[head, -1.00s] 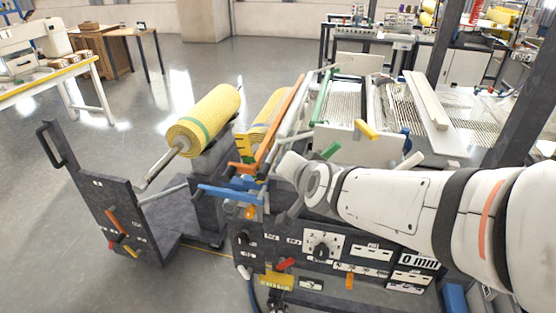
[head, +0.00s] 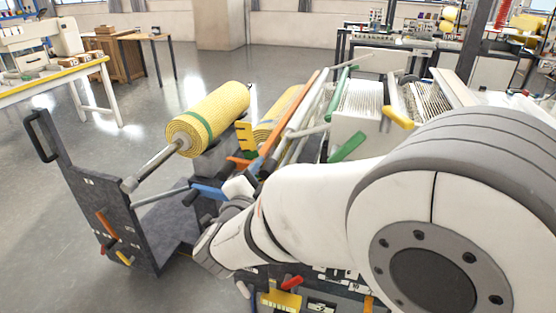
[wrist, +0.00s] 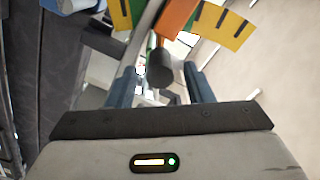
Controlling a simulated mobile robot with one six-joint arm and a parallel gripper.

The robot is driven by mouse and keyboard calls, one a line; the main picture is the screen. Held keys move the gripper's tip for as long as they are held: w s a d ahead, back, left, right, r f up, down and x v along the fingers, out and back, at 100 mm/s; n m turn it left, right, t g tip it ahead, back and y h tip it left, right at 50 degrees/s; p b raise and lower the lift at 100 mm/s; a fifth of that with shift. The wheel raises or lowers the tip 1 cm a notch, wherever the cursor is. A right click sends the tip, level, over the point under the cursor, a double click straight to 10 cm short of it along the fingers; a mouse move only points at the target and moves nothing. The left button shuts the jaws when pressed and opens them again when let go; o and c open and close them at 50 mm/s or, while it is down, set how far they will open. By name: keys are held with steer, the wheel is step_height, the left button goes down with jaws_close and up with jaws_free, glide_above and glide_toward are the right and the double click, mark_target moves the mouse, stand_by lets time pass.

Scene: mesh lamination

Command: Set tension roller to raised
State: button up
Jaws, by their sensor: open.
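An orange lever (wrist: 178,15) stands beside a yellow marked scale (wrist: 225,27) in the wrist view. A dark round knob (wrist: 160,70) is in front of the lever's lower end. My gripper (wrist: 158,75) is open, with one blue-grey finger on each side of the knob in the picture; I see no clear contact. In the head view, the yellow notched scale (head: 244,137) stands left of the long orange bar (head: 290,112). My wrist hides much of the area below them. I cannot tell which part is the tension roller or its setting.
A yellow mesh roll (head: 208,118) on a shaft is at the left of the machine. A blue bar (head: 208,192) sits close to my wrist. A green handle (head: 347,147) and a yellow handle (head: 398,117) are to the right. Open floor lies left.

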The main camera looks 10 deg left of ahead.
mark_target(271, 164)
steer(key=w, duration=0.4)
steer(key=shift+w+d, duration=0.2)
steer(key=shift+w, duration=0.2)
steer(key=shift+c, duration=0.2)
jaws_close()
steer(key=shift+r, duration=0.1)
